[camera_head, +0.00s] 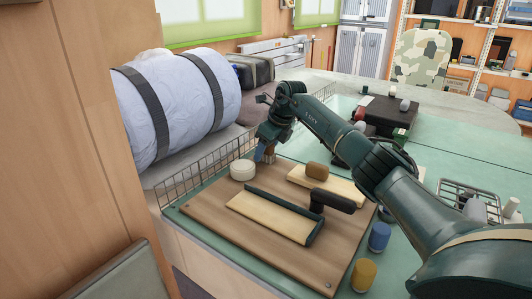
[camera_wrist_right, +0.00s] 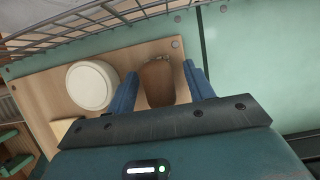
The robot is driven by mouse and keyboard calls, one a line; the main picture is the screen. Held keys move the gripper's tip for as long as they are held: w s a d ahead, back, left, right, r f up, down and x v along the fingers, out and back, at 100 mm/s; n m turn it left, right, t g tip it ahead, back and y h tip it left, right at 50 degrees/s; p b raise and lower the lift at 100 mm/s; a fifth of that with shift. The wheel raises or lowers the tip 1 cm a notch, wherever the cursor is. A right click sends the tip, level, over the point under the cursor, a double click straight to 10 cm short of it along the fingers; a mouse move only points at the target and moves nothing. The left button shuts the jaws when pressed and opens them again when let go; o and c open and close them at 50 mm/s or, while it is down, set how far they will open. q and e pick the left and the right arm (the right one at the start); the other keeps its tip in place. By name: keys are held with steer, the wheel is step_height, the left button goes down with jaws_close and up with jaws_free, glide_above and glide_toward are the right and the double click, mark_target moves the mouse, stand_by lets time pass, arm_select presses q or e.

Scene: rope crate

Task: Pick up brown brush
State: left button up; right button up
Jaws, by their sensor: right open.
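My right gripper (camera_head: 266,152) is lowered over the far edge of the wooden board. In the right wrist view its blue fingers (camera_wrist_right: 160,90) are apart, one on each side of a brown rounded thing (camera_wrist_right: 158,84), which looks like the brown brush. A strip of that brush (camera_head: 271,149) shows beside the finger in the head view; the rest is hidden. I cannot tell whether the fingers touch it. My left gripper is not in view.
A round white tin (camera_head: 243,170) stands close beside the gripper. The wooden board (camera_head: 215,215) also holds two cream tools, one with a brown knob (camera_head: 317,170) and one with a dark handle (camera_head: 332,201). A wire rail (camera_head: 205,170) runs behind. Blue (camera_head: 379,237) and yellow (camera_head: 364,274) cylinders stand at right.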

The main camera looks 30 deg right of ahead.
steer(key=shift+f, duration=0.15)
steer(key=c, duration=1.1)
step_height(320, 180, up, 9)
steer(key=shift+r+p, duration=0.2)
steer(key=shift+p, duration=0.5)
steer(key=shift+r, duration=0.4)
steer(key=o, duration=0.5)
steer(key=shift+c, duration=0.2)
steer(key=c, duration=0.3)
